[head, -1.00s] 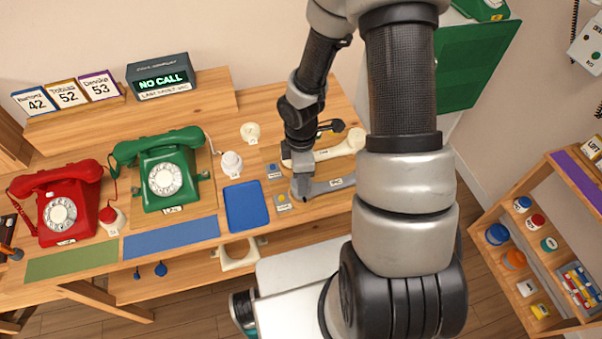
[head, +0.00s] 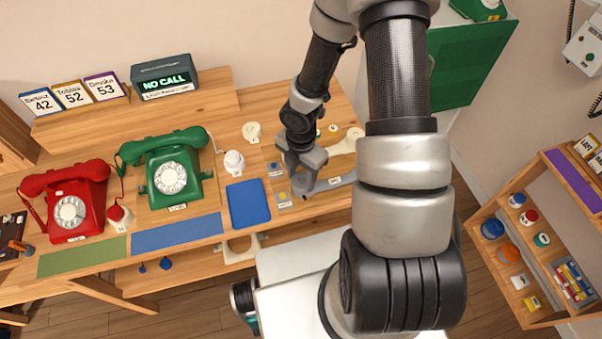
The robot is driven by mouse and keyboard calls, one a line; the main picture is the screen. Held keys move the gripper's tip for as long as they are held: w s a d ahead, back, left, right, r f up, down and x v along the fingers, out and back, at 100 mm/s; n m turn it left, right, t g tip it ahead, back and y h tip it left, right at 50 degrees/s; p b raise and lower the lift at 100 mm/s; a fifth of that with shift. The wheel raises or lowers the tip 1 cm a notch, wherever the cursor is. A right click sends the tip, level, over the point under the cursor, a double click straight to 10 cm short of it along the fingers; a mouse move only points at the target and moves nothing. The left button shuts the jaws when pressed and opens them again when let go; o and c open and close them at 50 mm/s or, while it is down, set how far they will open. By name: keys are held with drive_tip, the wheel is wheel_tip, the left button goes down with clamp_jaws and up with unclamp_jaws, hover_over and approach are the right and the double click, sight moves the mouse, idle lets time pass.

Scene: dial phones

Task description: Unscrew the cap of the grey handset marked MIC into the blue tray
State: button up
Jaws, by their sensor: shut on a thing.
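The grey handset (head: 338,182) lies at the right part of the desk, on a pale board, with a small label on its handle. My gripper (head: 302,191) is down at the handset's left end and shut on its cap. The fingers hide most of that end, so I cannot tell whether the cap has turned. The blue tray (head: 247,203) lies flat and empty just left of the gripper.
A cream handset (head: 345,143) lies behind the grey one, partly hidden by my arm. A green phone (head: 170,176) and a red phone (head: 70,208) stand to the left. A white knob-like part (head: 234,163) stands behind the tray. A blue mat (head: 175,234) lies at the front edge.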

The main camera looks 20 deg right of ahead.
sight(301, 180)
drive_tip(key=shift+r+p, duration=0.35)
drive_tip(key=shift+r, duration=2.85)
